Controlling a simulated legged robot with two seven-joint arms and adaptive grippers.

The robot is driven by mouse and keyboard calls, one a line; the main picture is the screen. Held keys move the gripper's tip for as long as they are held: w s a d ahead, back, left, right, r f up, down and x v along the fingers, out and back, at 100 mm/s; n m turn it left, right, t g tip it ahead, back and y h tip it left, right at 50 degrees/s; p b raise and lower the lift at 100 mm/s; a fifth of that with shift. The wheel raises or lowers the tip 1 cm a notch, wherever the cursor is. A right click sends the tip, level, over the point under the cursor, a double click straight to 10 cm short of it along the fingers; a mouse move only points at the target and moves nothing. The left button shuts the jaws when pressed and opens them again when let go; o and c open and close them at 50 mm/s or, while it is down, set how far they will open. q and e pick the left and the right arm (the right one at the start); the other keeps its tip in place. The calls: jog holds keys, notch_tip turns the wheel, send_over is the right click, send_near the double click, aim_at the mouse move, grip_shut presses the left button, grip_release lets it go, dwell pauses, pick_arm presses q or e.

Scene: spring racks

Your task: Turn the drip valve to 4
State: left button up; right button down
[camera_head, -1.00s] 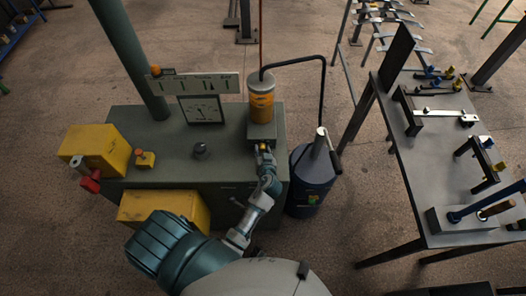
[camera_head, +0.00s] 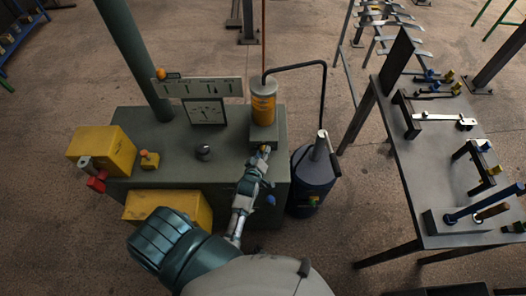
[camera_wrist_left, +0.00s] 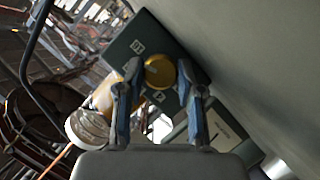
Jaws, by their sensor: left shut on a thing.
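The drip valve is a round yellow knob (camera_wrist_left: 160,72) on a dark plate (camera_wrist_left: 130,38) with small white number tags in the left wrist view. One tag (camera_wrist_left: 137,46) appears to read 10; the others are unclear. My left gripper (camera_wrist_left: 157,85) is shut on the knob, one finger on each side. In the head view my left gripper (camera_head: 262,155) is at the front of the grey block under the orange cylinder (camera_head: 263,104), and it largely hides the knob. The pointer's setting cannot be read. My right gripper is not in view.
A dark blue canister (camera_head: 312,182) stands close on the right. A table with tools (camera_head: 435,165) is farther right.

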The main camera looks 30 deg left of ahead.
pick_arm(q)
jog(key=shift+s+f+n+t+h, duration=0.2)
jog(key=shift+f+n+t+h, duration=0.25)
jog(key=shift+n, duration=0.45)
jog(key=shift+n+t+h+b, duration=0.3)
jog(key=shift+n+t, duration=0.35)
jog(key=shift+n, duration=0.45)
jog(key=shift+f, duration=0.1)
jog(key=o, duration=0.9)
jog(key=shift+c, duration=0.2)
jog(key=shift+s, duration=0.15)
jog(key=v, duration=1.1)
jog(key=shift+s, duration=0.35)
